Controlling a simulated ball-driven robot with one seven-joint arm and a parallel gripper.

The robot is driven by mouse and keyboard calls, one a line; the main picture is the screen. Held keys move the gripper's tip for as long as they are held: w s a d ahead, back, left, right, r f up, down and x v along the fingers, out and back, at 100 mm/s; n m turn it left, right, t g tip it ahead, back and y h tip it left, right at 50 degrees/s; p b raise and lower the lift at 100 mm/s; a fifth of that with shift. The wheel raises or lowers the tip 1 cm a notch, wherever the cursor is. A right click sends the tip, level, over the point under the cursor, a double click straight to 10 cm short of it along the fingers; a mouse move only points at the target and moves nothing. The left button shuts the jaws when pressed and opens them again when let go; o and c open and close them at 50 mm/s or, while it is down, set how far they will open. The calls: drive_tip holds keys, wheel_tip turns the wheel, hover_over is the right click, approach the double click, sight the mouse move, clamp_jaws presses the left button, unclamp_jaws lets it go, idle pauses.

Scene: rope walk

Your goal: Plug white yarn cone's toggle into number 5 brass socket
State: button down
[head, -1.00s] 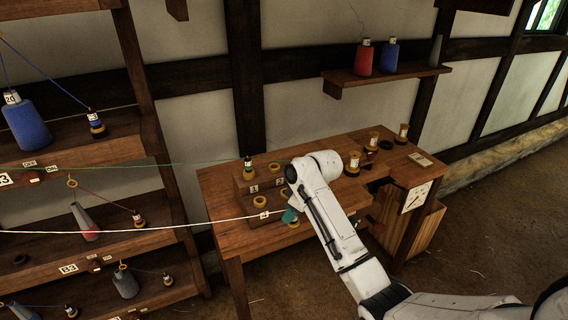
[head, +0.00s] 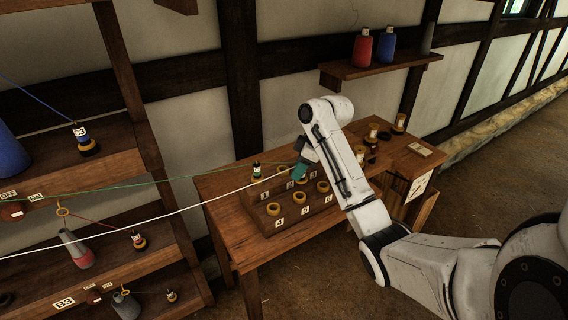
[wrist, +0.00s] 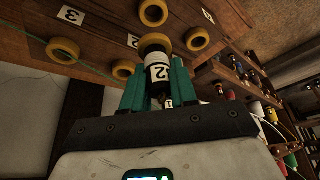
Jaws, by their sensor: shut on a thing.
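My gripper (head: 300,171), with teal fingers, is shut on a dark toggle (wrist: 158,73) with a white label reading 2. The number 5 brass socket (head: 299,198) is in the middle of the front row, empty, in front of and below my gripper. In the wrist view the toggle's tip points at the brass rings; I cannot tell whether it touches one.
A toggle on green yarn (head: 257,171) stands at the block's back left. Empty brass rings sit at front left (head: 273,209) and front right (head: 322,187). Several toggles stand on the table's right side. A shelf rack (head: 100,200) with cones is at left.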

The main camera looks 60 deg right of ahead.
sight(302, 178)
drive_tip(key=shift+w+f, duration=0.1)
wheel_tip(302, 178, down, 6)
drive_tip(key=b, duration=0.5)
drive_tip(key=shift+r, duration=0.25)
drive_tip(key=shift+a+p, duration=0.1)
drive_tip(key=shift+p, duration=0.45)
idle(1.0)
drive_tip(key=shift+f, duration=0.35)
idle(0.4)
drive_tip(key=c, duration=1.2)
unclamp_jaws()
drive_tip(key=shift+r, duration=0.15)
drive_tip(key=shift+p+v, duration=3.45)
drive_tip(key=shift+v, duration=1.95)
